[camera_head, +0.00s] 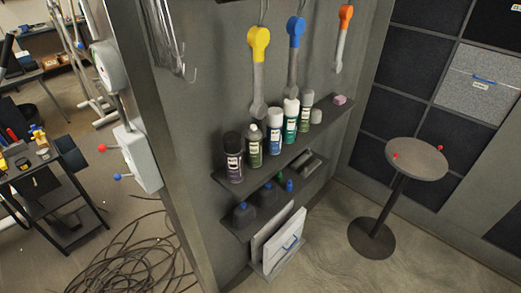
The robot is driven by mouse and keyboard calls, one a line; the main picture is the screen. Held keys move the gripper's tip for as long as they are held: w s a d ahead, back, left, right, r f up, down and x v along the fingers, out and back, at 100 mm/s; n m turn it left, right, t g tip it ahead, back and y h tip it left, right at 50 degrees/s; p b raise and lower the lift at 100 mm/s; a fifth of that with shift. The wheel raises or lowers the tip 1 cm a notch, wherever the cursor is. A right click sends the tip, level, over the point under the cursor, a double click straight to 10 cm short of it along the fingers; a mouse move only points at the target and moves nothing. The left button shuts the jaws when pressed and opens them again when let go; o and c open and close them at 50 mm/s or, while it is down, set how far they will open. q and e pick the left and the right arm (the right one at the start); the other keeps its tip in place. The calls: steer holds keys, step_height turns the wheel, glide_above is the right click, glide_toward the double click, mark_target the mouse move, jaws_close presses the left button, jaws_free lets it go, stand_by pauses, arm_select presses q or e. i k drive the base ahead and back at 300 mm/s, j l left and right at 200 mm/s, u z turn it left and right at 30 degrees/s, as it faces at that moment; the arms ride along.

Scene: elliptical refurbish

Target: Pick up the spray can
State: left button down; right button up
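Several spray-can-like containers stand upright in a row on the upper shelf (328,121) of the grey wall panel. From the near end they are a black can (233,160), a dark green bottle-shaped container (255,148), a blue can with a pale cap (274,136), a teal can with a white cap (290,122) and a grey-green can (305,112). The picture does not show which one the task means. Neither of my grippers is in view, and nothing is touching the cans.
Yellow (258,70), blue (295,55) and orange (344,30) tools hang above the shelf. A pink block (339,100) lies at its far end. Dark containers (245,214) sit on a lower shelf. A round stool (417,159) stands right on open floor; cables (130,260) lie left.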

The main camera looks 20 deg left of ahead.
mark_target(253, 139)
steer(key=u, duration=0.85)
